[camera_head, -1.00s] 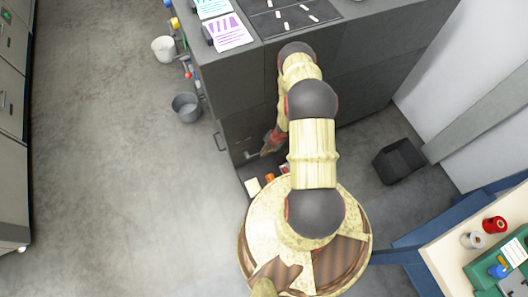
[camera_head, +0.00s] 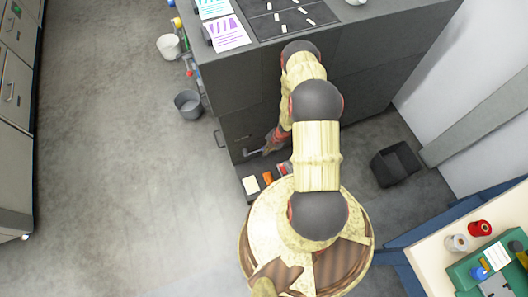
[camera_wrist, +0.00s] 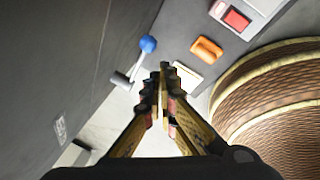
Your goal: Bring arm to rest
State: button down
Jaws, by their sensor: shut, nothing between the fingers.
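My gripper (camera_wrist: 163,82) is shut and empty, its two fingertips together in the middle of the wrist view. In the head view my gripper (camera_head: 272,144) is low beside the dark cabinet front, partly hidden by my arm. My arm stretches forward from my base towards the dark cabinet (camera_head: 345,75). A grey handle with a blue ball end (camera_wrist: 148,43) shows just past the fingertips in the wrist view; I cannot tell whether they touch.
A grey bucket (camera_head: 188,103) and black bin (camera_head: 395,163) stand on the floor. A workbench (camera_head: 436,255) is at right. Floor at left is clear.

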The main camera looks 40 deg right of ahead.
jog(key=s+d+r+p, duration=0.1)
jog(key=s+d, duration=0.2)
jog(key=d, duration=0.4)
jog(key=shift+r+p, duration=0.2)
jog(key=shift+p, duration=0.15)
